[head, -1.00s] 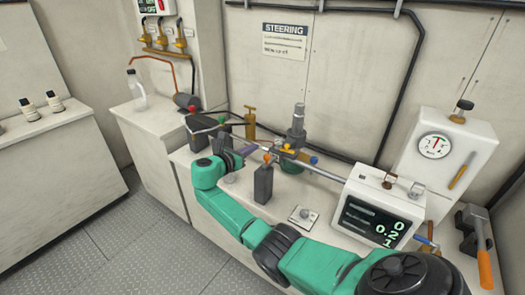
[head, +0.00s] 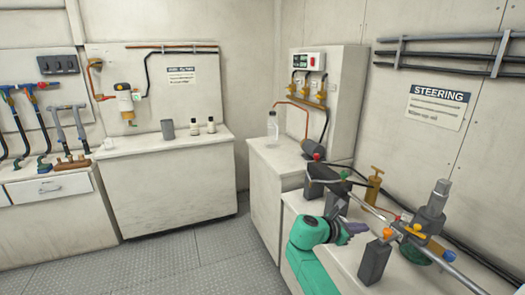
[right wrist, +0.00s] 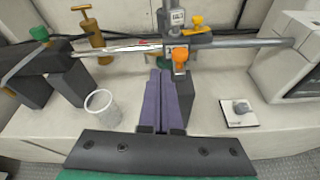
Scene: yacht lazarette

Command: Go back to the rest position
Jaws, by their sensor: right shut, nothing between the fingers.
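My right gripper (head: 358,228) is at the end of the teal arm, over the light bench top on the right of the head view. Its purple fingers (right wrist: 160,95) are together in the right wrist view, with nothing between them. They point toward the metal rod (right wrist: 120,47) and lie just left of a dark grey block (right wrist: 185,88). I cannot tell whether they touch the block. The left gripper is not in view.
A clear cup (right wrist: 101,108) stands left of the fingers, and a plate with a knob (right wrist: 240,112) lies to the right. A dark block (head: 322,180) supports the rod's left end. A clear bottle (head: 272,124) stands on the corner counter. The floor (head: 190,262) at left is open.

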